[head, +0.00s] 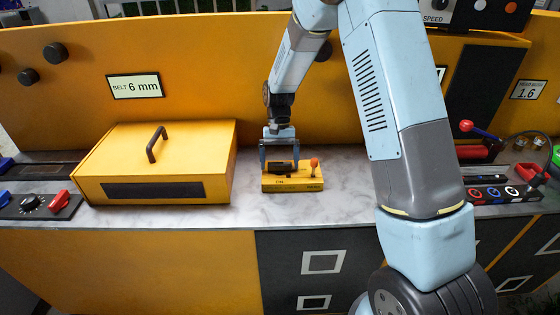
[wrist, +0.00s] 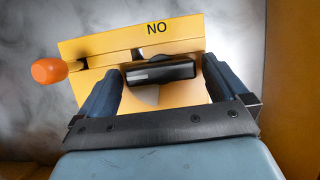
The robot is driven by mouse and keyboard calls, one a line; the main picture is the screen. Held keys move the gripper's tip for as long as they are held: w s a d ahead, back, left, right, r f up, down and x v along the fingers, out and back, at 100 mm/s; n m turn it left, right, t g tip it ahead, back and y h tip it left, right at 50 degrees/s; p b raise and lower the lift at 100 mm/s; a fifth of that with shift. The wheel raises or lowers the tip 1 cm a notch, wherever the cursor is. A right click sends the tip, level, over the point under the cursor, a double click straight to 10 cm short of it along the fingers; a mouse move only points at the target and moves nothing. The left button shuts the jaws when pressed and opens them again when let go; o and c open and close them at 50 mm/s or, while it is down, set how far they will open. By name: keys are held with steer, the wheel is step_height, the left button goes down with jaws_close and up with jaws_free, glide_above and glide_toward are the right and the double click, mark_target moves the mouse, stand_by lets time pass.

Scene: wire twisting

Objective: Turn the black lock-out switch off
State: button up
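The lock-out switch is a yellow block (head: 290,184) on the grey counter in the head view. It carries a black handle (wrist: 160,73) that lies crosswise in the wrist view, and an orange-tipped lever (head: 314,163) at one end. My gripper (head: 279,161) points down over the block. In the wrist view my gripper (wrist: 160,90) is open, with one finger on each side of the black handle. A gap shows at the left finger; the right finger is very close to the handle, and I cannot tell if it touches. Lettering beside the handle reads "NO" upside down or reversed.
A yellow box with a black handle (head: 158,160) stands left of the switch. Dark panels with knobs lie at the far left and right (head: 500,192). A yellow back wall (head: 200,60) rises behind. Bare counter (head: 345,190) shows right of the switch.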

steer(key=v, duration=1.3)
steer(key=shift+w+r, duration=0.25)
steer(key=shift+r, duration=0.05)
steer(key=shift+d, duration=0.1)
steer(key=s+d+r+t, duration=0.5)
steer(key=s+d+r, duration=0.6)
steer(key=s+r, duration=0.35)
steer(key=s+d+r+t, duration=0.1)
steer(key=s+d+t, duration=0.1)
steer(key=s, duration=0.7)
steer(key=s+d+r+t, duration=0.1)
steer(key=s+d+t, duration=0.2)
steer(key=s+d, duration=0.2)
steer(key=s, duration=0.3)
steer(key=shift+s+d+r, duration=0.25)
steer(key=shift+s+r, duration=0.1)
steer(key=shift+s, duration=0.05)
